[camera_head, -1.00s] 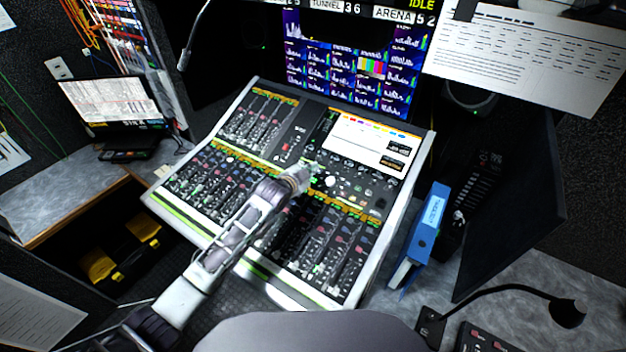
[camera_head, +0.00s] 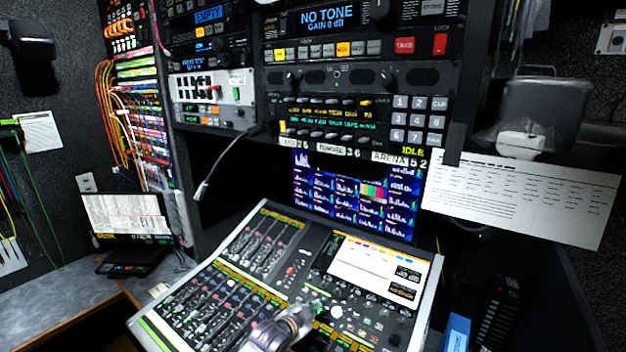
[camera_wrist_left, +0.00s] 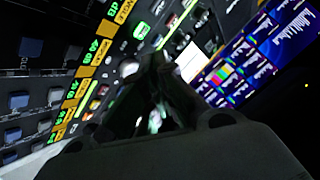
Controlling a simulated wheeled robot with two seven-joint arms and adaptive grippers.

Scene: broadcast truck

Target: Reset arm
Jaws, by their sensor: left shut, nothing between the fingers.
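My left gripper (camera_head: 312,316) is over the middle of the mixing console (camera_head: 436,290), low in the head view. Its fingers are shut with nothing between them. In the left wrist view the dark gripper (camera_wrist_left: 155,75) points at the console's lit keys (camera_wrist_left: 92,55); whether it touches them I cannot tell. Only the front end of my left arm shows in the head view. My right gripper is not in view.
Racks of equipment with a TAKE button (camera_head: 404,46) rise behind the console. A monitor (camera_head: 350,195) stands behind it. A paper sheet (camera_head: 520,200) and a blue binder (camera_head: 457,333) are at right, a laptop (camera_head: 127,215) at left.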

